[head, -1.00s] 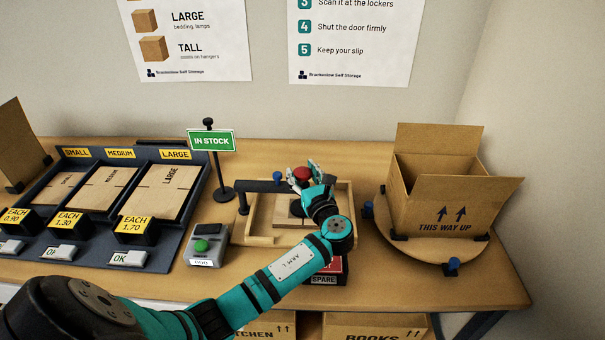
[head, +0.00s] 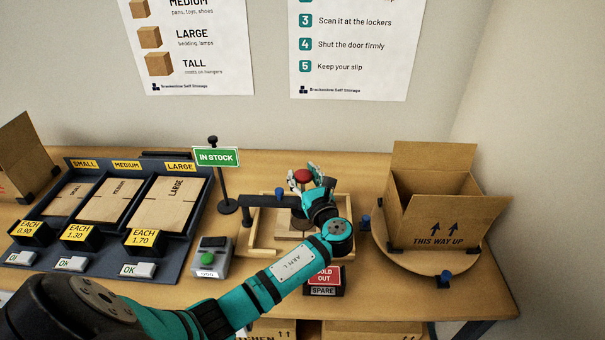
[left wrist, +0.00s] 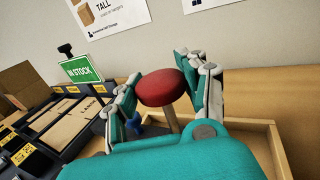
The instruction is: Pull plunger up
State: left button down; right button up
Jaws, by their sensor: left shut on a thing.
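The plunger has a red round knob (head: 303,177) on a pale shaft, standing over a shallow wooden tray (head: 256,249). In the left wrist view the red knob (left wrist: 161,87) sits between the fingers, with its shaft (left wrist: 171,118) showing below. My left gripper (head: 305,180) is shut on the knob from the near side. Its fingers also show in the left wrist view (left wrist: 163,90), one on each side of the knob. The foot of the shaft is hidden by my left arm in the head view. My right gripper is out of view.
An IN STOCK sign (head: 216,157) stands left of the tray, behind a box with a green button (head: 208,258). A dark rack (head: 100,215) of flat cartons is at left. An open carton (head: 433,209) stands on a turntable at right. A SOLD OUT sign (head: 324,277) is in front.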

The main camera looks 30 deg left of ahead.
pick_arm(q)
jog(key=shift+w+r, duration=0.1)
jog(key=shift+r, duration=0.25)
jog(key=c, duration=0.9)
grip_release()
jog(key=shift+d+r, duration=0.1)
jog(key=shift+s+d, duration=0.2)
jog(key=shift+s, duration=0.05)
jog(key=v, duration=1.1)
jog(key=shift+s+d, duration=0.2)
jog(key=shift+d, duration=0.1)
